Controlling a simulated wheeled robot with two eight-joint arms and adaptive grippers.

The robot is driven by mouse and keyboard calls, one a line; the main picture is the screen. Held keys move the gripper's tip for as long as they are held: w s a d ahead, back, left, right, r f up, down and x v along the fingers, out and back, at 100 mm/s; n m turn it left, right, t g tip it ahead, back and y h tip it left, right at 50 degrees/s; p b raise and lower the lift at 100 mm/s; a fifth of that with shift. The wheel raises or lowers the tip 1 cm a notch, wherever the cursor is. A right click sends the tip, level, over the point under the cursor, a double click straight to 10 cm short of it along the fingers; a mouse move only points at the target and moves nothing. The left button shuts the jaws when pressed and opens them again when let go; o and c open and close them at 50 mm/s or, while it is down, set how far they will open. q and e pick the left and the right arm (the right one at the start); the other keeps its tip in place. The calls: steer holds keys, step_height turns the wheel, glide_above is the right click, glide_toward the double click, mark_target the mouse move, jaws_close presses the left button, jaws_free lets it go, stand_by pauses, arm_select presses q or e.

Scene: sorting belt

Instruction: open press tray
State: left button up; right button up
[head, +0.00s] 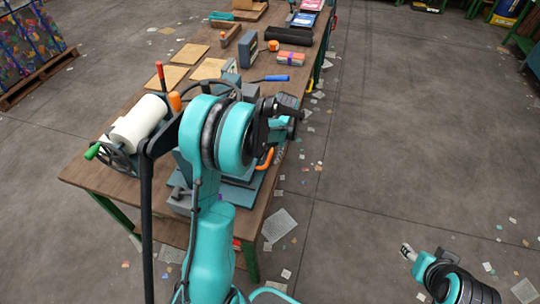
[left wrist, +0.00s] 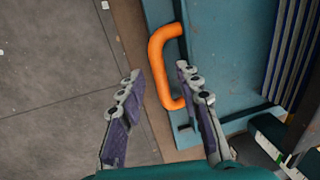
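The press tray's orange C-shaped handle (left wrist: 156,50) is fixed to a flat teal panel (left wrist: 215,45) in the left wrist view. In the head view the handle (head: 265,159) shows partly, below my left gripper (head: 287,115) at the bench's right edge. My left gripper (left wrist: 159,72) is open, its two fingers apart with the handle between and beyond the tips in the picture. I cannot tell whether they touch it. Much of the press is hidden behind my left arm. My right gripper (head: 407,252) is small at the lower right, over the floor, away from the press; its opening is unclear.
The wooden bench (head: 115,185) also bears a white roll (head: 138,123), a blue-handled tool (head: 276,78), an orange block (head: 291,58) and a black roll (head: 289,35). The floor (head: 400,140) right of the bench is open, with scattered paper scraps.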

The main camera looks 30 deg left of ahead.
arm_select(q)
jaws_close()
steer(key=w+d, duration=0.2)
steer(key=d, duration=0.7)
steer(key=w+d, duration=0.2)
steer(key=d, duration=0.8)
steer(key=shift+w, duration=0.25)
jaws_free()
step_height(320, 180, up, 12)
steer(key=d, duration=0.2)
steer(key=shift+w, duration=0.3)
steer(key=shift+f, duration=0.1)
